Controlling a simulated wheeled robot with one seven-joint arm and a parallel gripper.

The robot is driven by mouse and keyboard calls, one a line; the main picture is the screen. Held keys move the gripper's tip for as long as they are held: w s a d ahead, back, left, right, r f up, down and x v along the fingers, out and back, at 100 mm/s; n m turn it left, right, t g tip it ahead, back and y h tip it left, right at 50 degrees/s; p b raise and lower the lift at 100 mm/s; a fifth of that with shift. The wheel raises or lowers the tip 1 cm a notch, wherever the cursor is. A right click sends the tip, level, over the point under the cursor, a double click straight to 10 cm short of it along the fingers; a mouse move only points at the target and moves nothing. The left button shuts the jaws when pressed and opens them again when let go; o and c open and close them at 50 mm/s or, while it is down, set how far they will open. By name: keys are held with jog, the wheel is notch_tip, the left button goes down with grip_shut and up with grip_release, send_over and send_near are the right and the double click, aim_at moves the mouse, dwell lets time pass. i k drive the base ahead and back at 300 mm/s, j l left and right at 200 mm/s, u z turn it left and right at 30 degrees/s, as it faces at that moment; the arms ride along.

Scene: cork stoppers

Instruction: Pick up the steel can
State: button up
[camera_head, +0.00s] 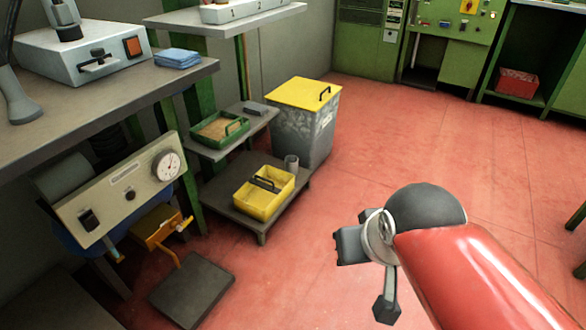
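A small grey metal can (291,163), which looks like the steel can, stands upright on a low dark platform (252,222). It is beside the back right corner of a yellow tray and in front of a grey bin. My gripper (362,278) is in the lower middle right, over the red floor, well apart from the can. Its two dark fingers are spread apart, with nothing visible between them. My red arm comes in from the lower right.
The yellow tray (277,204) shares the platform. The yellow-lidded bin (325,130) stands behind. A green tray (218,142) sits on a higher shelf to the left. A workbench (60,110) overhangs the left side. The red floor (420,150) is clear in the middle and right.

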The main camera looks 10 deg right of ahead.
aim_at(291, 160)
jog(key=i+l, duration=0.15)
jog(key=i, duration=0.4)
jog(key=i+l, duration=0.2)
jog(key=i, duration=0.4)
jog(key=i+l, duration=0.15)
jog(key=i, duration=0.4)
jog(key=i+l, duration=0.15)
jog(key=i, duration=0.4)
